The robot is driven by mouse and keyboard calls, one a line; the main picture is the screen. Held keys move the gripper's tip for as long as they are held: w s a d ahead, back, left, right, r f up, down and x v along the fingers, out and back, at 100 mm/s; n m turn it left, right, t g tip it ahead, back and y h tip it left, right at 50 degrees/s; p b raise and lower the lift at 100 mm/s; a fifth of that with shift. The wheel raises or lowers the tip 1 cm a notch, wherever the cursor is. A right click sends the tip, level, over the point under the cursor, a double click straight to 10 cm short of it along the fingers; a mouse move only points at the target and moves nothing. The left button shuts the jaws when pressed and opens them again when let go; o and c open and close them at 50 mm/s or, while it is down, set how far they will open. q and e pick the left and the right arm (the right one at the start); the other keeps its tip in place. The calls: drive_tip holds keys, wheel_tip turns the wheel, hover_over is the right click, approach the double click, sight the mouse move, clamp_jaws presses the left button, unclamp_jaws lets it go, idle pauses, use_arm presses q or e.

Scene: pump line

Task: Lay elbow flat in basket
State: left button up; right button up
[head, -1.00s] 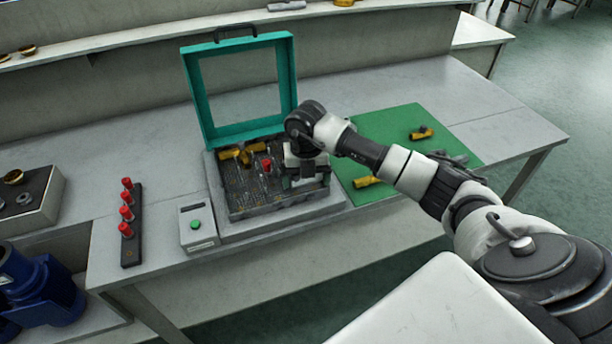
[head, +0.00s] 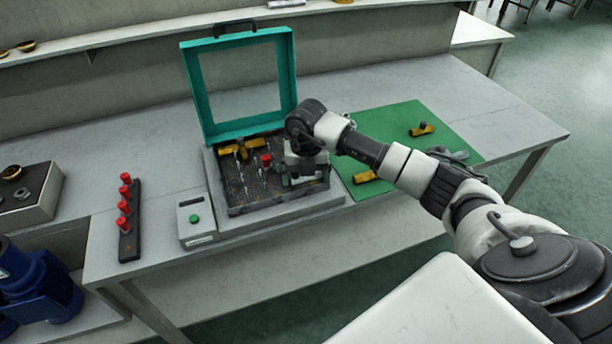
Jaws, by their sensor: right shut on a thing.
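The basket (head: 240,208) is a dark mesh tray inside a grey housing, with a teal-framed lid (head: 193,90) standing open behind it. My right gripper (head: 303,180) points down into the basket's right side. It is shut on a piece, taken as the elbow, which is mostly hidden by the gripper and wrist, so I cannot tell how it lies or whether it touches the mesh. Yellow fittings (head: 237,149) lie at the back left of the basket, and a small red-topped part (head: 266,159) is near its middle. My left gripper is not in view.
A green mat (head: 385,125) to the right holds a yellow valve (head: 421,130) and another yellow fitting (head: 365,176), partly behind my arm. A control box (head: 195,222) with a green button and a rack (head: 130,245) with several red knobs stand left. The back-left bench is clear.

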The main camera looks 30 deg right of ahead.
drive_tip(key=shift+s+a+f, duration=0.15)
drive_tip(key=shift+s+f, duration=0.05)
drive_tip(key=shift+f, duration=0.3)
drive_tip(key=shift+s+a+f, duration=0.1)
drive_tip(key=shift+s+f, duration=0.05)
drive_tip(key=shift+f, duration=0.35)
drive_tip(key=o, duration=0.8)
drive_tip(key=shift+o, duration=0.3)
drive_tip(key=shift+a, duration=0.15)
drive_tip(key=shift+w+r, duration=0.2)
drive_tip(key=shift+r, duration=0.3)
wheel_tip(320, 180, up, 12)
drive_tip(key=b, duration=0.1)
drive_tip(key=shift+d, duration=0.25)
